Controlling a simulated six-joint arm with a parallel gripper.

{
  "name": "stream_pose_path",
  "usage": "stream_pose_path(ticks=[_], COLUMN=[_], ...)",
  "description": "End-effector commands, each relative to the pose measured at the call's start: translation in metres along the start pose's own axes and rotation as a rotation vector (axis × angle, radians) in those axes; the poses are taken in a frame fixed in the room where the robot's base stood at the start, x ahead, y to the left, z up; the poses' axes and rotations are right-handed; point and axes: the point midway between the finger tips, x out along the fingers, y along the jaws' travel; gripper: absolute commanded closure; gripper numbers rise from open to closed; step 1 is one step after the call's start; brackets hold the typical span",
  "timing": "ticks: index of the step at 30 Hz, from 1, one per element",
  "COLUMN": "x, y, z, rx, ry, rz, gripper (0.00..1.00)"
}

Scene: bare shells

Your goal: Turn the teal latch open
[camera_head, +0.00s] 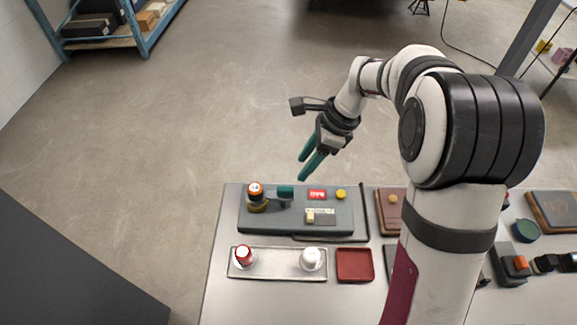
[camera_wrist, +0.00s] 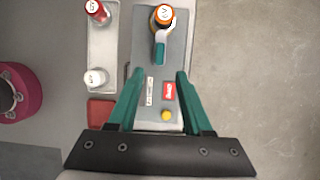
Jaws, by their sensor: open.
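The teal latch (camera_head: 286,192) is a short rounded handle on the grey panel (camera_head: 334,226), toward its back left. My gripper (camera_head: 303,168) has teal fingers, is open and empty, and hangs above and behind the panel. In the wrist view its fingertips (camera_wrist: 160,73) straddle the line of the latch, apart from it.
In front are a metal tray (camera_head: 278,263) with red-topped and white pieces, and a red dish (camera_head: 354,265). A dark bar (camera_head: 363,212) edges the panel's right.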

Motion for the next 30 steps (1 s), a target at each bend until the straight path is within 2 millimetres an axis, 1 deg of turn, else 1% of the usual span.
stream_pose_path(ticks=[1, 3, 6, 9, 12, 15, 23, 26, 30], x=[0.016, 0.037, 0.064, 0.082, 0.094, 0.099, 0.101, 0.101, 0.1], y=[0.001, 0.001, 0.001, 0.001, 0.001, 0.0, 0.0, 0.0, 0.0], z=[0.0, 0.0, 0.0, 0.0, 0.0, 0.0, 0.0, 0.0, 0.0], rx=[-0.001, -0.001, -0.001, -0.001, -0.002, -0.003, -0.003, -0.003, -0.003], ry=[0.0, 0.0, 0.001, 0.001, 0.001, 0.001, 0.001, 0.001, 0.001], rz=[0.006, 0.006, 0.005, 0.003, 0.002, 0.0, 0.0, 0.0, 0.0], gripper=[0.5, 0.5, 0.5, 0.5, 0.5, 0.5, 0.5, 0.66, 0.91])
